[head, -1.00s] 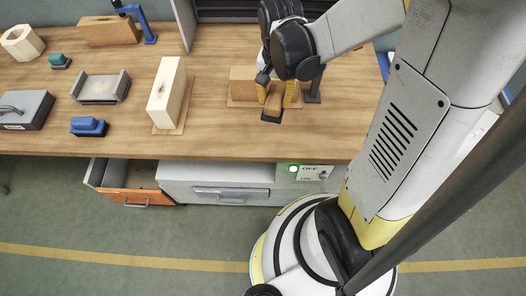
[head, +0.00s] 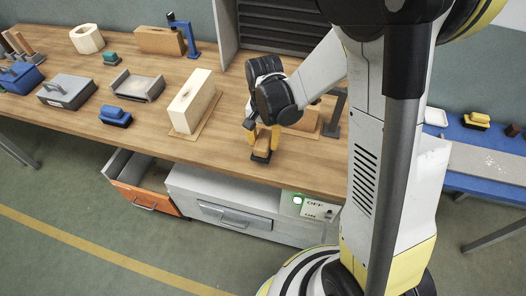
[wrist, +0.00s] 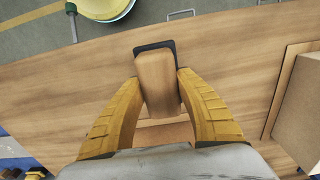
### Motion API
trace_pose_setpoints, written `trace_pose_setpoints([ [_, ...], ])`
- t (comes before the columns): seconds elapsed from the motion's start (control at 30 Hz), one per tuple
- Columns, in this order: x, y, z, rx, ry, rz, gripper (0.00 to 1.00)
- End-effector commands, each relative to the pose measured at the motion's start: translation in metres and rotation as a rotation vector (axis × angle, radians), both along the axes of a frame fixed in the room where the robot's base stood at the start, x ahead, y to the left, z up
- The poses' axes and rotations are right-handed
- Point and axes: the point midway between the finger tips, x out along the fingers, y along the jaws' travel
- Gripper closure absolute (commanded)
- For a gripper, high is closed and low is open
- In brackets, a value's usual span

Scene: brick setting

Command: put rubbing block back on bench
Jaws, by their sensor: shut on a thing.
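The rubbing block (head: 262,146) has a brown wooden top and a thin dark base. My gripper (head: 264,138) is shut on its wooden top, with one yellow finger on each side. In the wrist view the block (wrist: 158,84) sits between the two fingers (wrist: 157,92), its dark base showing at the far end. It is over the front part of the wooden bench (head: 210,157). I cannot tell whether its base touches the bench top.
A pale upright block (head: 195,100) on a thin board stands to the left. A brown block (head: 302,121) on a board is to the right. Blue blocks and grey tools lie further left. An orange drawer (head: 145,195) hangs open below. A blue table (head: 490,183) stands at right.

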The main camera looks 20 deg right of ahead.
Motion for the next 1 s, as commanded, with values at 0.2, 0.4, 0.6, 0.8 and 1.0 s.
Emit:
trace_pose_setpoints([
  [0.2, 0.003, 0.001, -0.020, 0.000, 0.000, 0.000, 0.98],
  [0.4, 0.002, 0.001, -0.043, 0.000, 0.000, 0.000, 0.98],
  [0.6, 0.002, 0.001, -0.042, 0.000, 0.000, 0.000, 0.98],
  [0.8, 0.002, 0.001, -0.045, 0.000, 0.000, 0.000, 0.42],
  [1.0, 0.002, 0.001, -0.045, 0.000, 0.000, 0.000, 0.41],
])
